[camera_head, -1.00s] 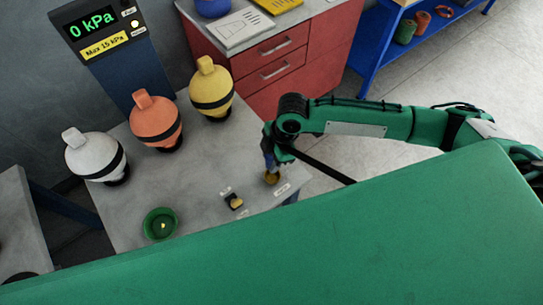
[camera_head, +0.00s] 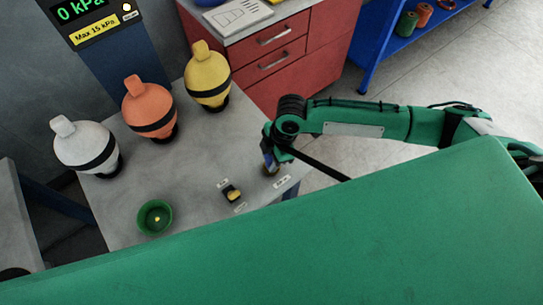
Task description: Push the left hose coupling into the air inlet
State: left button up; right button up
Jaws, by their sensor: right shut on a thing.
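My right gripper (camera_head: 270,163) comes in from the right and points down at the grey table's right part. It is shut on a small brass-coloured piece (camera_head: 271,171), mostly hidden by the fingers; I cannot tell for sure that it is a hose coupling. A white label (camera_head: 282,182) lies just beside it. To its left, a small black and yellow fitting (camera_head: 232,194) sits on the table between two white labels. I cannot tell which part is the air inlet. My left gripper is not in view.
White (camera_head: 85,146), orange (camera_head: 149,108) and yellow (camera_head: 207,76) floats stand at the table's back left. A green bowl (camera_head: 155,217) with a small yellow piece is at the front left. A gauge post (camera_head: 92,22) reads 0 kPa. Red drawers (camera_head: 280,55) stand behind.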

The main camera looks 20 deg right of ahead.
jog(key=shift+w+a+f, duration=0.1)
jog(key=shift+w+f, duration=0.05)
jog(key=shift+w, duration=0.1)
jog(key=shift+s+f, duration=0.1)
jog(key=shift+f, duration=0.45)
jog(key=o, duration=1.4)
jog(key=shift+c, duration=0.2)
jog(key=b+v, duration=0.2)
jog(key=v, duration=1.2)
jog(key=shift+f, duration=0.1)
